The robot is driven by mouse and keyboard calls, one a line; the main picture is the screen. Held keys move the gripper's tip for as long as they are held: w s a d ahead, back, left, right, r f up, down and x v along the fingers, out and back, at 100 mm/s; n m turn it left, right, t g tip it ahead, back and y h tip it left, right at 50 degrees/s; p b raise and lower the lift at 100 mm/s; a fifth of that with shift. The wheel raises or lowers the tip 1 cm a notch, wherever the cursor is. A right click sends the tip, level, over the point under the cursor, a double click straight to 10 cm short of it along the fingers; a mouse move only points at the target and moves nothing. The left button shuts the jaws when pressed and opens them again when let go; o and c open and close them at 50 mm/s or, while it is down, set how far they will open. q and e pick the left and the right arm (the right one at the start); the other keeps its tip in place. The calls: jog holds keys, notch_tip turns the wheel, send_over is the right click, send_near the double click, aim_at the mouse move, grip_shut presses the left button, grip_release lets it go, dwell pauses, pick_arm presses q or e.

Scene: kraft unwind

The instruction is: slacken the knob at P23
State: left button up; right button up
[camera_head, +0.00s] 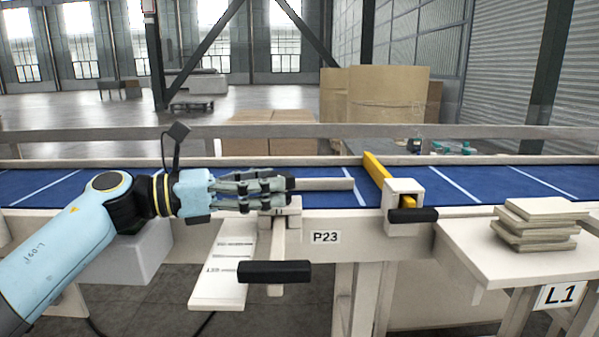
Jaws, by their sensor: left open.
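The label P23 (325,237) is on the front edge of the conveyor frame. Left of it a pale bracket (280,222) is fixed to the edge, with a black bar handle (274,271) low in front. A pale rail (326,184) runs right from near the bracket's top. My left gripper (284,187) comes in from the left, open, fingers pointing right just over the bracket's top. The fingers cover that spot, so I cannot tell a knob there or whether they touch it. My right gripper is not in view.
A yellow bar (376,168) crosses the blue belt (330,176) to a pale block (403,190) with a black handle (413,215). Stacked boards (535,226) sit on the side table (470,258) marked L1 (559,295).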

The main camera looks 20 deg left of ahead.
aim_at(300, 199)
pick_arm(q)
jog(key=p+x, duration=0.1)
jog(key=x, duration=0.5)
jog(key=shift+s, duration=0.1)
grip_shut()
dwell(0.6)
